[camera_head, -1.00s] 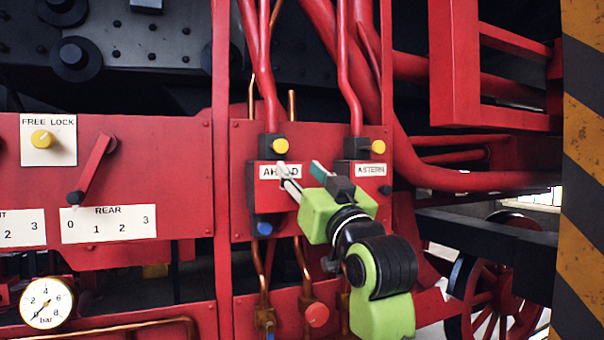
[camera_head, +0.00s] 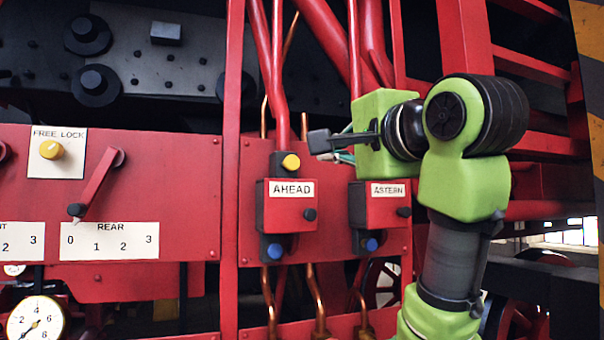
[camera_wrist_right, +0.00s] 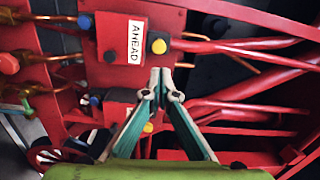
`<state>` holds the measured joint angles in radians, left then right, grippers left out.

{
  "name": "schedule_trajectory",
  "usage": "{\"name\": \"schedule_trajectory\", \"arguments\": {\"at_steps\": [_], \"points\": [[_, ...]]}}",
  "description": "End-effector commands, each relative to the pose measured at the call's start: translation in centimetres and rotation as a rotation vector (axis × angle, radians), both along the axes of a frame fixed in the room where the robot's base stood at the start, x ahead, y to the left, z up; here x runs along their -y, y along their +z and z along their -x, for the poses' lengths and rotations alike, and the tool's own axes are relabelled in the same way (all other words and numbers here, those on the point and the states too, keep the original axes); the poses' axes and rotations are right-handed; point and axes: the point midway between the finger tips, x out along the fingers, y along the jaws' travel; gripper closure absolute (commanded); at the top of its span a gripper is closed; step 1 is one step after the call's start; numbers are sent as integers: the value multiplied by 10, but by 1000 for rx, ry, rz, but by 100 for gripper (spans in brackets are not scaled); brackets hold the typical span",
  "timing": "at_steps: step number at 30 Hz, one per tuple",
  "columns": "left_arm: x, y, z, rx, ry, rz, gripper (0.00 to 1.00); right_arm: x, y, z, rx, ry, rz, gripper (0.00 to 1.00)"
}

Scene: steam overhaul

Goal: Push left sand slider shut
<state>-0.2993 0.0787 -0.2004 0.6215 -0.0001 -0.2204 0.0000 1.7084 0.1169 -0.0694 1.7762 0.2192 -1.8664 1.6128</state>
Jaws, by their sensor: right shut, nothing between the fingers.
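The left slider unit is a red box labelled AHEAD (camera_head: 290,218) with a black knob on its right side, a yellow cap above and a blue cap below. It also shows in the right wrist view (camera_wrist_right: 112,55), turned on its side. To its right is a matching ASTERN box (camera_head: 385,216). My right gripper (camera_head: 343,157) is shut and empty, above and to the right of the AHEAD box; its tips are partly hidden in the head view. In the wrist view the closed fingertips (camera_wrist_right: 160,75) appear just below the yellow cap. My left gripper is not in view.
Red pipes (camera_head: 268,70) run up above both boxes, and copper pipes (camera_head: 318,300) run below. A red panel with a lever (camera_head: 97,185) and a yellow FREE LOCK knob (camera_head: 51,150) is on the left. A pressure gauge (camera_head: 36,318) sits at the lower left.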

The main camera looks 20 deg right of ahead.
Motion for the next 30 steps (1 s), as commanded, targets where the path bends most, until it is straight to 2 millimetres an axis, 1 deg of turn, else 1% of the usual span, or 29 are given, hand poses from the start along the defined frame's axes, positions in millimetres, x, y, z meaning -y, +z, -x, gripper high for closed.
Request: {"name": "schedule_trajectory", "arguments": {"at_steps": [1, 4, 8, 11, 21, 25, 30], "points": [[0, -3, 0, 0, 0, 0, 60, 1, 0, 4, -11, -2, -33, 100], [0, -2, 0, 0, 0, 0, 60, 1, 1, 7, -26, -2, -74, 100], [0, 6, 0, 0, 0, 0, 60, 0, 3, -4, -33, -3, -83, 100], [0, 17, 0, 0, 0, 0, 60, -1, 4, -20, -34, -3, -82, 100], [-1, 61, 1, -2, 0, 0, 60, -7, 6, -92, -34, -3, -80, 100], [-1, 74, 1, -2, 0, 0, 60, -8, 5, -110, -33, -4, -80, 100], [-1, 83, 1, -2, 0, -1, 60, -10, 4, -126, -30, -4, -81, 100]]}}
